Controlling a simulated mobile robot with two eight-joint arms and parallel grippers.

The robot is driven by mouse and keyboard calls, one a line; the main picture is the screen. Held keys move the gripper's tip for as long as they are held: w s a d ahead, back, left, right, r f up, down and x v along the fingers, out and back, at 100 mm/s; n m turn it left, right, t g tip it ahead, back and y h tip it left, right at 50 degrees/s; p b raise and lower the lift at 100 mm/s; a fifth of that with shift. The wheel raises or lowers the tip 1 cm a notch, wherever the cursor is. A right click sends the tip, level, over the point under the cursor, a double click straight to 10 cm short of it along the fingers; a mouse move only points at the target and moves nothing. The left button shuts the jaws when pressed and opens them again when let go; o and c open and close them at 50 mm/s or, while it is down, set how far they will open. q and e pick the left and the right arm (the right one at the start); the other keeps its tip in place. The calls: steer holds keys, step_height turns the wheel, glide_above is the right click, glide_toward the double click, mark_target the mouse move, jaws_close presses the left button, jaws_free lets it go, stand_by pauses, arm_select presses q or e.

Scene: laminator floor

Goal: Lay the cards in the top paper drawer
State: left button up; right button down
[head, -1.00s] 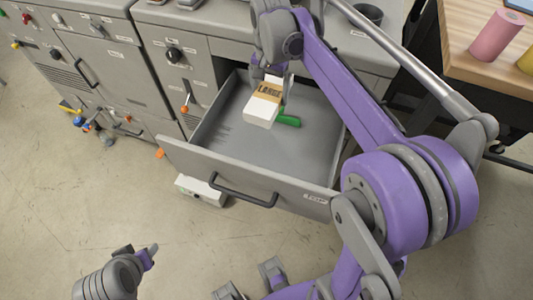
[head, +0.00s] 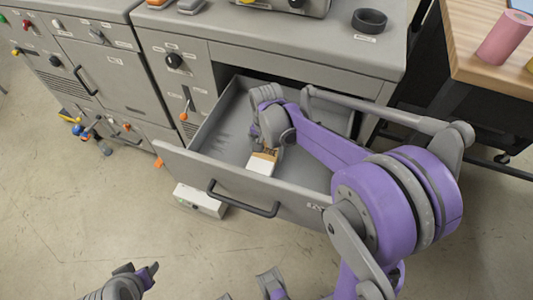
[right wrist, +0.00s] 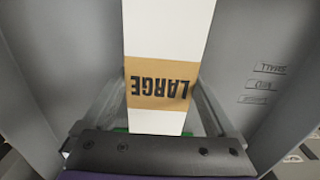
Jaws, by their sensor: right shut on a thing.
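The cards are a white pack (head: 260,166) with a brown band reading LARGE. The pack also fills the middle of the right wrist view (right wrist: 168,30). My right gripper (head: 267,148) is shut on it, reaching down inside the pulled-out top paper drawer (head: 185,164). The pack is over the drawer's inside, near the front panel; I cannot tell whether it touches the floor. In the right wrist view bits of green show beside the pack, mostly hidden. My left gripper (head: 147,274) shows only partly at the bottom left, and its jaws are unclear.
The drawer's front carries a dark handle (head: 240,203). Small marks show on the drawer's grey inside in the right wrist view. A dark ring (head: 369,20) sits on the cabinet top. A wooden table with a pink roll (head: 504,38) stands right. A white box (head: 200,200) is below the drawer.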

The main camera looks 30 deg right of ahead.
mark_target(266, 151)
steer(key=shift+f, duration=0.55)
steer(key=shift+f, duration=0.15)
jaws_free()
steer(key=shift+r, duration=0.3)
step_height(266, 151, up, 12)
steer(key=p, duration=0.1)
steer(key=shift+f, duration=0.1)
